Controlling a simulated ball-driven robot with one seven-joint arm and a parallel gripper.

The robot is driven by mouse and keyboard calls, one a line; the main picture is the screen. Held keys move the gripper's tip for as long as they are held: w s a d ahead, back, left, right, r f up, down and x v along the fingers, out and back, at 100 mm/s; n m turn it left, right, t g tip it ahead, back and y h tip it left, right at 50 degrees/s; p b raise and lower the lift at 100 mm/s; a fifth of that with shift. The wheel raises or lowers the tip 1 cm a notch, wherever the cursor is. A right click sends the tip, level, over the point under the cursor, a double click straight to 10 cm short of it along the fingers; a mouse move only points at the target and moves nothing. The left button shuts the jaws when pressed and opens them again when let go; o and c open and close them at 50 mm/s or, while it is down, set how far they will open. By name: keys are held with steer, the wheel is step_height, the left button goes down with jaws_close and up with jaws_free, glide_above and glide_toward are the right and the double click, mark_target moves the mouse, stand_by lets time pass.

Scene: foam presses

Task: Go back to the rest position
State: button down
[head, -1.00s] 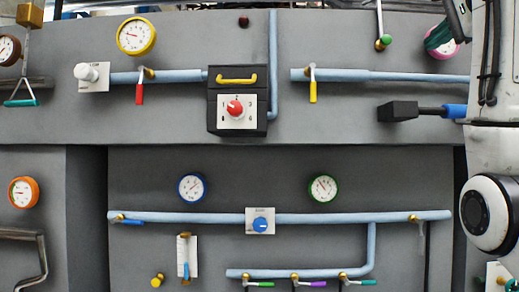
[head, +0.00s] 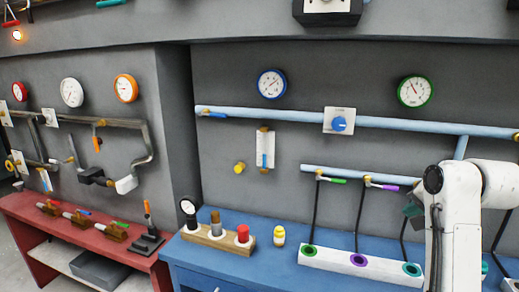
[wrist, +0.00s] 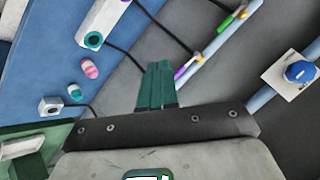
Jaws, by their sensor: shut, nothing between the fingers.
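My gripper (wrist: 158,68) shows in the wrist view as two dark green fingers pressed together, with nothing between them. In that picture the fingertips lie just left of the purple valve handle (wrist: 181,73) on the light blue pipe (wrist: 213,46); I cannot tell the distance. In the head view my white arm stands at the right, in front of the blue bench (head: 235,218). A small dark green part shows at the arm's left side there, too small to tell its state.
The bench holds a white block (head: 333,262) with coloured rings, black hoses, a wooden stand (head: 205,239) and a yellow-capped bottle (head: 279,236). A red bench (head: 55,240) with valves stands left. A blue knob (head: 340,124) and gauges sit on the grey wall.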

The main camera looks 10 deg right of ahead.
steer(key=s+a+f+n+g+y, duration=0.1)
steer(key=s+a+f+n, duration=0.1)
steer(key=s+a+f, duration=0.35)
steer(key=s+a+f+n+g, duration=0.1)
steer(key=s+a+f, duration=0.15)
steer(key=f, duration=0.65)
steer(key=s+a+f+n+g+y, duration=0.1)
steer(key=s+a+f+n, duration=0.2)
steer(key=f, duration=0.5)
steer(key=s+a+f+n+g, duration=0.1)
steer(key=s+a+f+n, duration=0.1)
steer(key=s, duration=0.6)
steer(key=s+a+f+n+g, duration=0.2)
steer(key=s+a+f, duration=0.2)
steer(key=s, duration=0.4)
steer(key=s+a+f+n+g, duration=0.1)
steer(key=s+a+f, duration=0.2)
steer(key=s+f, duration=0.2)
steer(key=s, duration=0.2)
steer(key=shift+s+a+f+n+g, duration=0.15)
steer(key=shift+s+f+n+g, duration=0.2)
steer(key=shift+s+n+g, duration=0.05)
